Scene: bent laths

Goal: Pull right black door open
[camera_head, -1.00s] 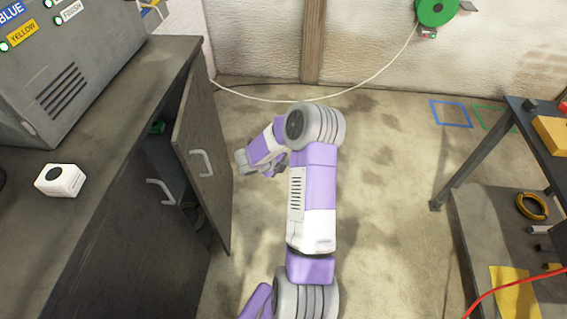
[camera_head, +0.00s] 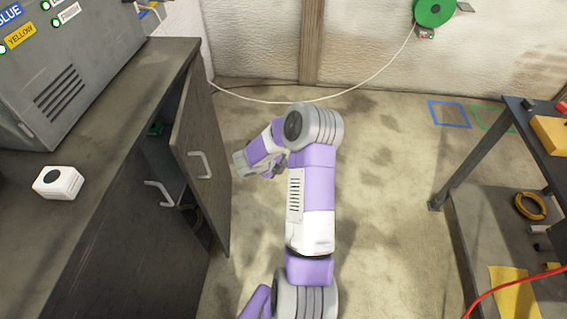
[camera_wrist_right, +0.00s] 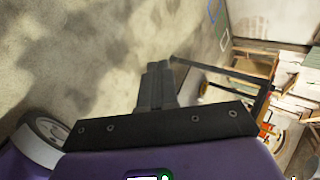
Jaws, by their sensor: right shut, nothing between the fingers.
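The right black door (camera_head: 200,150) of the cabinet stands partly open, swung out from the cabinet front, with a pale handle (camera_head: 200,164) on its face. The left door (camera_head: 140,235) looks closed and has its own handle (camera_head: 160,192). My right gripper (camera_head: 240,163) is just to the right of the open door, apart from the handle. In the right wrist view its fingers (camera_wrist_right: 157,72) are together with nothing between them, and floor lies beyond. My left gripper is not in view.
A white box with a black button (camera_head: 59,182) sits on the cabinet top, near a grey control box (camera_head: 70,85). A dark workbench (camera_head: 535,130) stands at the right. A white cable (camera_head: 300,100) hangs along the back wall. The floor between is open.

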